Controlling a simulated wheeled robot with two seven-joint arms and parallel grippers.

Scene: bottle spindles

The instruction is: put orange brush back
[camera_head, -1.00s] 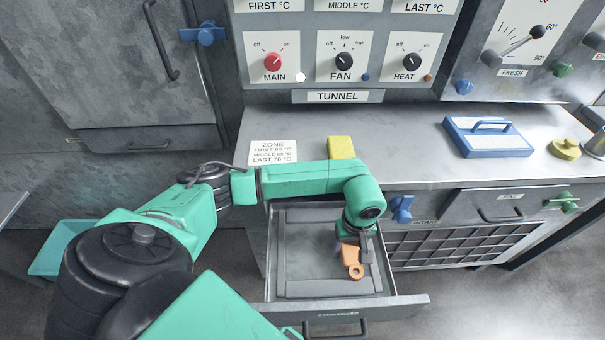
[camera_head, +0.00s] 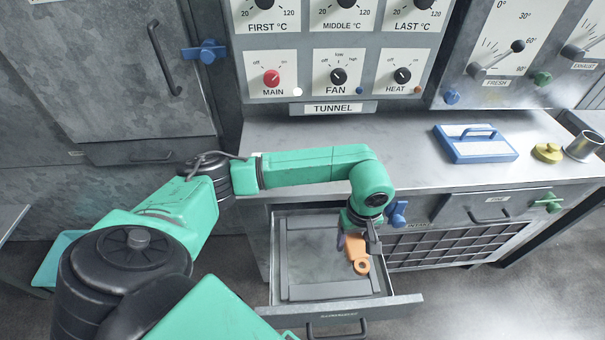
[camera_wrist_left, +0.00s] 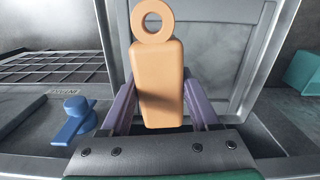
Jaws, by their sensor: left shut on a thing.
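The orange brush (camera_head: 357,252) is in my left gripper (camera_head: 356,238), above the right part of the open drawer (camera_head: 283,301). In the left wrist view the orange brush (camera_wrist_left: 160,85) stands between the two purple fingers of my left gripper (camera_wrist_left: 160,105), its ring end at the top of the picture. Both fingers close on its sides. The brush's other end is hidden by the gripper. I cannot tell whether the brush touches the drawer floor. My right gripper is not in view.
The drawer has a raised inner frame and a handle (camera_head: 337,328) at its front. A blue knob (camera_head: 397,213) is close to the right of my left gripper.

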